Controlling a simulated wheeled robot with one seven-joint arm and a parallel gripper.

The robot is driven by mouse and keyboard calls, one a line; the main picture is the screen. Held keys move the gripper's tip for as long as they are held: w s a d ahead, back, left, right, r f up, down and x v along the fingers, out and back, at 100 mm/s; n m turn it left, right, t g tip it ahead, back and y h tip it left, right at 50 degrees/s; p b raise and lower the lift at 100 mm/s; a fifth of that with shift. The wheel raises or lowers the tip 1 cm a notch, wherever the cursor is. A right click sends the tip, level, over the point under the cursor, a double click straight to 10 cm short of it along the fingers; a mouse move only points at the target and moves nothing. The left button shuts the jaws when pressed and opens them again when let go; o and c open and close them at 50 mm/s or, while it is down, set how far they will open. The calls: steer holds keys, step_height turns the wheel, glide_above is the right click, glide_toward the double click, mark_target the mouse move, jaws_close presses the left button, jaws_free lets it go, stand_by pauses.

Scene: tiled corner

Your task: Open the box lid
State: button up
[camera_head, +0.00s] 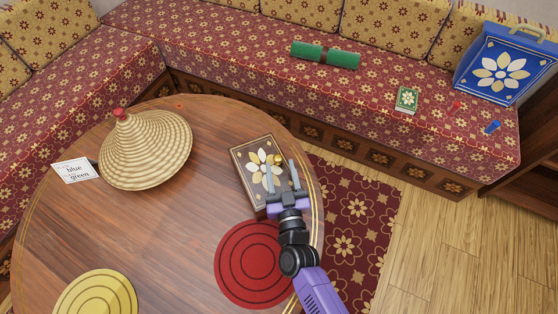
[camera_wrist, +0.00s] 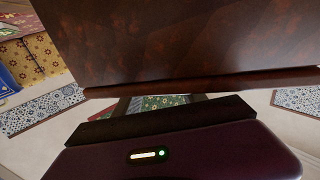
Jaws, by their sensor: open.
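The box (camera_head: 242,162) is dark wood with a cream flower inlay and light border lines on top. It lies near the right edge of the round table, and its lid looks closed or nearly so. A small gold knob (camera_head: 278,158) shows on its right side. My gripper (camera_head: 279,164) is open, its two fingers apart over the box's right part, with the knob between them in the picture. I cannot tell whether they touch it. In the wrist view a dark wooden panel (camera_wrist: 190,40) fills the top, close by, and hides most of the fingers.
On the round wooden table (camera_head: 190,225) are a woven cone cover (camera_head: 147,150), a red mat (camera_head: 250,265), a yellow mat (camera_head: 97,295) and a word card (camera_head: 75,170). The bench behind holds a green roll (camera_head: 325,55), a green book (camera_head: 407,99) and a blue case (camera_head: 503,70).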

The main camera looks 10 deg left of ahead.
mark_target(279, 162)
steer(key=shift+x, duration=1.5)
steer(key=shift+c, duration=0.2)
jaws_close()
